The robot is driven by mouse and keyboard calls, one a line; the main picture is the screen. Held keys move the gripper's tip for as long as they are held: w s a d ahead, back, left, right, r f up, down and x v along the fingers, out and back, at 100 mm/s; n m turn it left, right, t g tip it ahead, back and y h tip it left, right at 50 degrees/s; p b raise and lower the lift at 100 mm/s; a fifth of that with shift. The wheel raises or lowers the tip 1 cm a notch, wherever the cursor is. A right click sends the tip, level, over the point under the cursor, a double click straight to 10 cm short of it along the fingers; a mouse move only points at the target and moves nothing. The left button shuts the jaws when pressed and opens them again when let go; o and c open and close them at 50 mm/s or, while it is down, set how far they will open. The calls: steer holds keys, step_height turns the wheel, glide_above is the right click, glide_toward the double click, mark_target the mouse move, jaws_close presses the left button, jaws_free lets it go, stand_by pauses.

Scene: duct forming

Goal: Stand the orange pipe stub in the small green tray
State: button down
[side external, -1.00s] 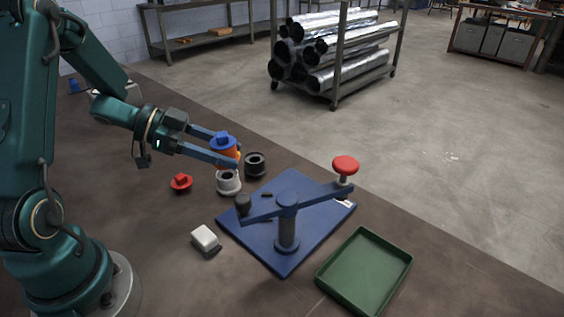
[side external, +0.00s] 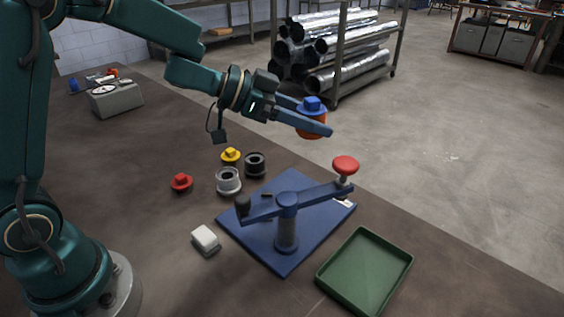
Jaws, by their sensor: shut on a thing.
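The small green tray (side external: 404,254) lies on the table at the front right, below and to the right of my gripper. It is empty.
A blue plate (side external: 262,244) with a lever (side external: 322,194) and red knob (side external: 345,165) stands between gripper and tray.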

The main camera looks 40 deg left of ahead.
steer(key=d+n+y, duration=0.1)
steer(key=d, duration=1)
steer(key=n+t+y, duration=0.2)
glide_above(364, 273)
steer(key=shift+f, duration=8.4)
steer(key=shift+f, duration=0.2)
steer(key=c, duration=0.5)
jaws_free()
steer(key=shift+r, duration=0.15)
